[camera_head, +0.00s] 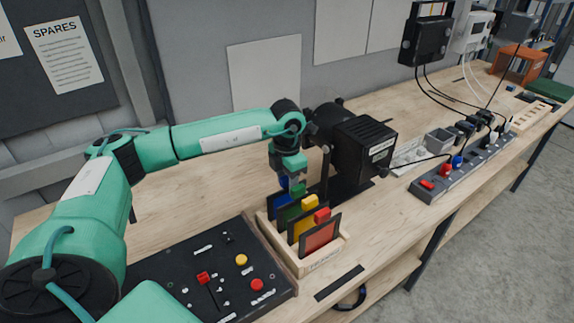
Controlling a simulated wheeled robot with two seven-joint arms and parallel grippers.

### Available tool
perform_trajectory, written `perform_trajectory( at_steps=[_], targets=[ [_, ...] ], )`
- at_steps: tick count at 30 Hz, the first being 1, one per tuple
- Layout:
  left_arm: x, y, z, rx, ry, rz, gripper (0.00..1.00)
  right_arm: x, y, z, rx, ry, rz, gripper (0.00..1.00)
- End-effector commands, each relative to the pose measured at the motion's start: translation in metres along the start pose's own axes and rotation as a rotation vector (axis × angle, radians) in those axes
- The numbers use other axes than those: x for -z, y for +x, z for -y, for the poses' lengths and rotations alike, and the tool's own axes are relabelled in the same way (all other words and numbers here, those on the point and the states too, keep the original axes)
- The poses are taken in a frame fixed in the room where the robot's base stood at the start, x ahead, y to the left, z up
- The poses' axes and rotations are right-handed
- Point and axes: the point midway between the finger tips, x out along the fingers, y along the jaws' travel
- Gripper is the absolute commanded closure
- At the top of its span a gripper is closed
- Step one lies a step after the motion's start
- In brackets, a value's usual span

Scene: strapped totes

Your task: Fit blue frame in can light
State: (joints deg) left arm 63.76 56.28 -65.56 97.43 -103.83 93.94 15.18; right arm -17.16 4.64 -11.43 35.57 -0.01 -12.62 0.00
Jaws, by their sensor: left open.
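The blue frame (279,199) is the rearmost of the colored frames in a wooden rack (334,251). Green (289,212), yellow (304,226) and red (319,237) frames stand in front of it. My left gripper (291,181) points down right at the blue frame's top and is open. It partly hides the blue frame, and I cannot tell whether the fingers touch it. The can light (362,150) is a black boxy lamp just behind and right of the rack. My right gripper is not in view.
A black control panel (205,275) with red and yellow knobs lies left of the rack. A power strip (465,165) with plugs and cables is at the right. Bare tabletop shows between the rack and the strip.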

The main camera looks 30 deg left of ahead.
Motion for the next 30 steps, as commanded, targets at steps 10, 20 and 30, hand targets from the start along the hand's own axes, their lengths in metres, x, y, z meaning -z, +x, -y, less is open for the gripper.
perform_trajectory(
  at_steps=[10, 20, 30],
  targets=[
    [-0.0001, 0.0072, 0.0002, 0.0, 0.001, 0.001, 0.58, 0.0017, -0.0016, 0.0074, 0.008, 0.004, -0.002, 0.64],
    [-0.0002, 0.0068, 0.0003, 0.0, 0.001, 0.001, 1.0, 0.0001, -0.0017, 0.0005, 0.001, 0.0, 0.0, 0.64],
    [-0.0004, 0.0027, 0.0003, 0.0, 0.001, 0.002, 1.0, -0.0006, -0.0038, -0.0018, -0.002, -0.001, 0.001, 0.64]
  ],
)
